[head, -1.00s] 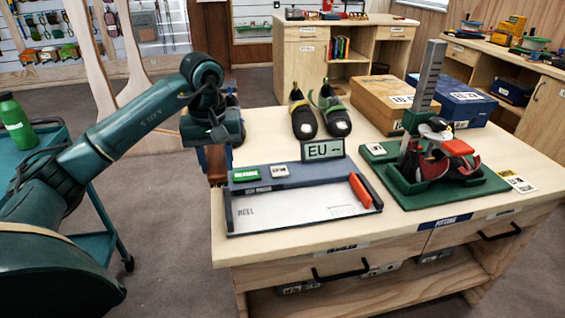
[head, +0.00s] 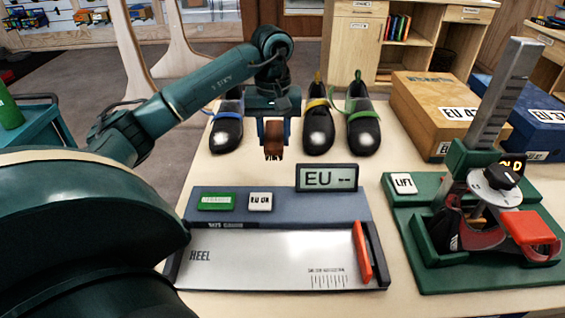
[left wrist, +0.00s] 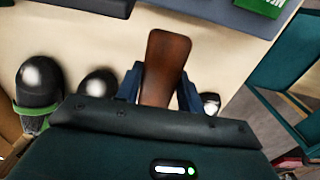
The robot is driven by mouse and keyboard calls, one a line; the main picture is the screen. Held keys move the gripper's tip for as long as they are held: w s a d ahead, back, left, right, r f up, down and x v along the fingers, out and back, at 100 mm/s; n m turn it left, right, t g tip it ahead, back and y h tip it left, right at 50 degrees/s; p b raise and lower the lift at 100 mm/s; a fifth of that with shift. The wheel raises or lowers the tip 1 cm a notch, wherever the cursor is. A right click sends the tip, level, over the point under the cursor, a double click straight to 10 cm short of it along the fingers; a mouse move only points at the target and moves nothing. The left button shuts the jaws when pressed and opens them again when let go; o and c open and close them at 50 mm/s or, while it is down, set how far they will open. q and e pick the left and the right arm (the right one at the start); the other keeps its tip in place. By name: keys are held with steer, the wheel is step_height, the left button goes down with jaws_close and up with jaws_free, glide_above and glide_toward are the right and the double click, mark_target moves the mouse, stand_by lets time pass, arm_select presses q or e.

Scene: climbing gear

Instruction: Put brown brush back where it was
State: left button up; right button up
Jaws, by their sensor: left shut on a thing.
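The brown brush (head: 273,150) is in the jaws of my left gripper (head: 274,126), held above the tabletop behind the measuring device. In the left wrist view, the brush (left wrist: 165,62) shows as a smooth dark brown paddle shape between the two blue fingers of my left gripper (left wrist: 160,88). The fingers are shut on it. I cannot tell which part of the brush is its bristle side. My right gripper is in neither view.
The foot-measuring device (head: 270,258) with an EU display (head: 327,178) lies in front. A green shoe-stretching stand (head: 425,235) and boxes (head: 432,105) stand right.

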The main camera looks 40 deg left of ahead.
mark_target(273, 135)
arm_select(q)
steer(key=f, duration=0.3)
steer(key=shift+s+f, duration=0.2)
steer(key=shift+s, duration=0.05)
steer(key=shift+w+f, duration=0.1)
steer(key=shift+f, duration=2.25)
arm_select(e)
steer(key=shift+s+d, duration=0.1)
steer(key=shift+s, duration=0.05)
arm_select(q)
steer(key=shift+f, duration=0.1)
steer(key=o, duration=0.9)
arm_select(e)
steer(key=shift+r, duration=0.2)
arm_select(q)
step_height(273, 135, up, 12)
steer(key=shift+f, duration=0.25)
steer(key=shift+r+p, duration=0.3)
steer(key=shift+r, duration=0.05)
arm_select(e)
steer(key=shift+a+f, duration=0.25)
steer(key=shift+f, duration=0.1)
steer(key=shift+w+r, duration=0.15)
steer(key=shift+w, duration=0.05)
